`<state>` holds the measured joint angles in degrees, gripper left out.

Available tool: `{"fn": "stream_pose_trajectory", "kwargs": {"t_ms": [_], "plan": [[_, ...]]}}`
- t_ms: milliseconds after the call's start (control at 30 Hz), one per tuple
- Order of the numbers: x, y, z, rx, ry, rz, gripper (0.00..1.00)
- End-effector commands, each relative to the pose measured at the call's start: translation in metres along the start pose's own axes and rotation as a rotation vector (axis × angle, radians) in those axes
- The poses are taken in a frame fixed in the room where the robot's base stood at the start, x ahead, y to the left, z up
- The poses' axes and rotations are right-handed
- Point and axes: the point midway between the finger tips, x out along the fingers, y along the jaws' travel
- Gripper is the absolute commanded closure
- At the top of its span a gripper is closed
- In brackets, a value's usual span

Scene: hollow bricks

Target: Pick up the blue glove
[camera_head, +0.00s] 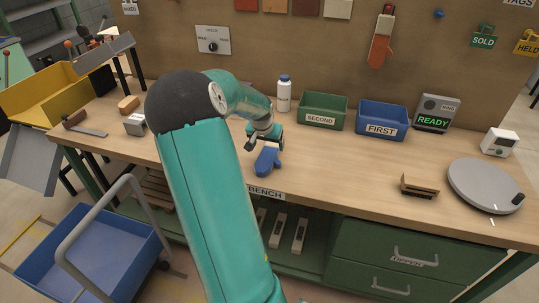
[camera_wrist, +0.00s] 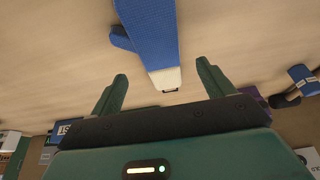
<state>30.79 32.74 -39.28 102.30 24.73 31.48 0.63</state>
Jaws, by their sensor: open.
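The blue glove (camera_head: 267,160) lies on the wooden bench top near its front edge, in the middle of the head view. In the wrist view the blue glove (camera_wrist: 152,38) is at the top centre, with its pale cuff end (camera_wrist: 166,79) toward my gripper. My gripper (camera_head: 263,143) is just behind the glove in the head view. In the wrist view my gripper (camera_wrist: 162,80) is open, its two green fingers apart on either side of the cuff end. Whether the fingers touch the glove cannot be told.
A green bin marked SECOND (camera_head: 322,111) and a blue bin marked FIRST (camera_head: 382,121) stand at the back. A white bottle (camera_head: 284,95) stands left of them. A round grey plate (camera_head: 484,186) and a small brown holder (camera_head: 419,187) are on the right.

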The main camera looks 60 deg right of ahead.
Motion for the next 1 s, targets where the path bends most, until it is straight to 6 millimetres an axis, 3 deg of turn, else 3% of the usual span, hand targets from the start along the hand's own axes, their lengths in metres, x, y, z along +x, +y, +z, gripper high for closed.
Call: {"fn": "stream_pose_trajectory", "kwargs": {"t_ms": [333,633,900,1000], "plan": [[0.045,0.000,0.004,0.000,0.000,0.001,0.19],[0.051,-0.001,0.004,-0.001,0.000,-0.001,0.19],[0.051,-0.001,0.004,-0.001,0.000,-0.001,0.69],[0.051,-0.001,0.004,-0.001,0.001,-0.001,0.69]]}}
